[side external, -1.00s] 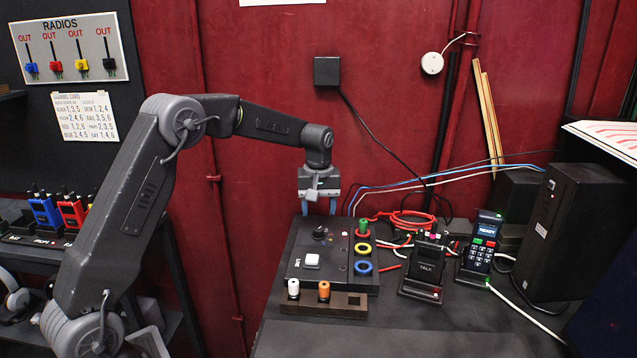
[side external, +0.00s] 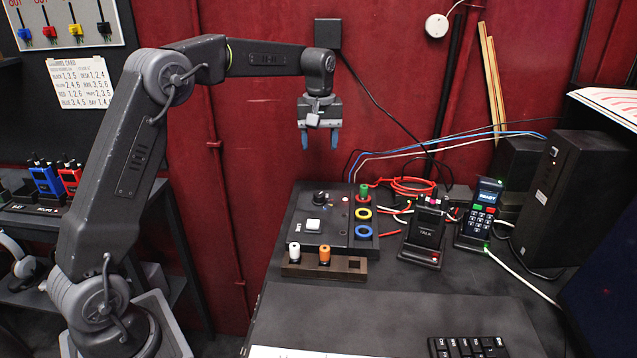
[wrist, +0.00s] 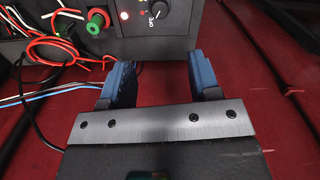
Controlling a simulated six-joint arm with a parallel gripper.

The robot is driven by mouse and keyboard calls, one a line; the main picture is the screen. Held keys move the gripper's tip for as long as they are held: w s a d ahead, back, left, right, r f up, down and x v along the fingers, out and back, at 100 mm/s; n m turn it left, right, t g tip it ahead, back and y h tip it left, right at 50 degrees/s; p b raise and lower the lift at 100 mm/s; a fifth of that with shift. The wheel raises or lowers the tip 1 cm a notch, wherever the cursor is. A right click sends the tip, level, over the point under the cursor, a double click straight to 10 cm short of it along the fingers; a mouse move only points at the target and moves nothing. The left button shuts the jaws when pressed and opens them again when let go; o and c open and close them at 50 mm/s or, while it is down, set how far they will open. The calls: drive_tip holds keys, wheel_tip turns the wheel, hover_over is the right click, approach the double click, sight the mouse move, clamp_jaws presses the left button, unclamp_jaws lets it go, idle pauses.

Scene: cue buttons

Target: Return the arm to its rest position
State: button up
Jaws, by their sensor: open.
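My gripper (side external: 320,141) hangs in the air in the side external view, fingers pointing down. It is above and behind the black cue panel (side external: 299,237), in front of the red wall. Its two blue fingers are apart, with nothing between them. In the wrist view my gripper (wrist: 160,84) also shows open and empty, with the cue panel's edge (wrist: 210,47) beyond the fingertips. The panel carries a white button (side external: 313,225), a black knob (side external: 320,198), and a green peg (side external: 364,190) on its right side.
A wooden block (side external: 310,267) holds a white peg (side external: 294,251) and an orange peg (side external: 324,254). A talk box (side external: 424,236), a keypad handset (side external: 481,213) and a black tower (side external: 583,200) stand at the right. Cables (side external: 440,140) run along the wall. The front desk is largely clear.

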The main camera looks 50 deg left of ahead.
drive_tip(key=s+d+r+m+t, duration=0.1)
drive_tip(key=s+d+r+m, duration=0.2)
drive_tip(key=s+d+r, duration=0.3)
drive_tip(key=s+d+f+m+t, duration=0.2)
drive_tip(key=s+d+m, duration=0.2)
drive_tip(key=s, duration=0.8)
drive_tip(key=s+d+f+m+t, duration=0.2)
drive_tip(key=s+d+m, duration=0.1)
drive_tip(key=s, duration=0.9)
drive_tip(key=shift+d+m+t, duration=0.3)
drive_tip(key=shift+d+m, duration=0.1)
drive_tip(key=shift+d, duration=0.45)
